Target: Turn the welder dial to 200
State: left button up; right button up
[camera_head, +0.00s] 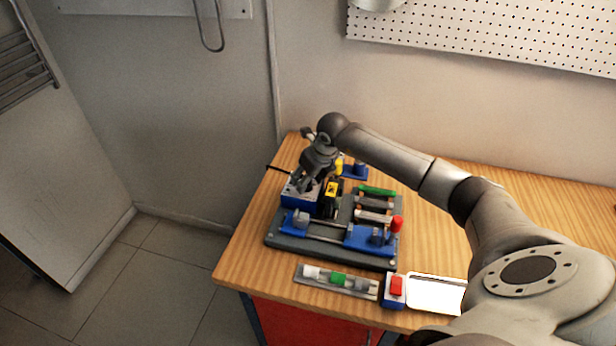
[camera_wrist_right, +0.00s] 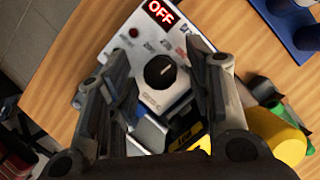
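The welder (camera_head: 300,193) is a small blue box with a pale top near the table's far left corner, partly covered by my right gripper. In the right wrist view its white panel (camera_wrist_right: 122,58) carries a red lit "OFF" display and printed marks too small to read. The round black dial (camera_wrist_right: 160,71) has a white pointer line toward the panel's upper right. My right gripper (camera_head: 306,186) is over the welder. In the right wrist view my right gripper (camera_wrist_right: 163,95) has its fingers apart on either side of the dial; contact is not visible. My left gripper is out of view.
A dark fixture base with blue clamps (camera_head: 370,238) stands just in front of the welder. A yellow cylinder (camera_wrist_right: 277,135) is close to the gripper.

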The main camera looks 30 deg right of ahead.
grip_shut()
jog(key=shift+d+f+n+b, duration=0.1)
jog(key=shift+n+b, duration=0.3)
jog(key=shift+b, duration=0.45)
jog(key=n+y+b, duration=0.1)
jog(key=n+b, duration=0.1)
jog(key=n+y+b, duration=0.1)
jog(key=n+b, duration=0.1)
jog(key=b, duration=0.1)
jog(key=shift+w+d+n+g+b, duration=0.1)
jog(key=shift+w+n+g+b, duration=0.05)
jog(key=shift+n+g+b, duration=0.2)
jog(key=n+g+y+b, duration=0.1)
jog(key=n+b, duration=0.2)
jog(key=n, duration=0.1)
jog(key=shift+n, duration=0.35)
jog(key=n+g+y+b, duration=0.1)
jog(key=n, duration=0.2)
jog(key=shift+w+b, duration=0.1)
jog(key=shift+b, duration=0.3)
jog(key=shift+r+n+g+b, duration=0.2)
jog(key=shift+n+g+b, duration=0.35)
jog(key=shift+n, duration=0.75)
jog(key=shift+o, duration=0.3)
grip_release()
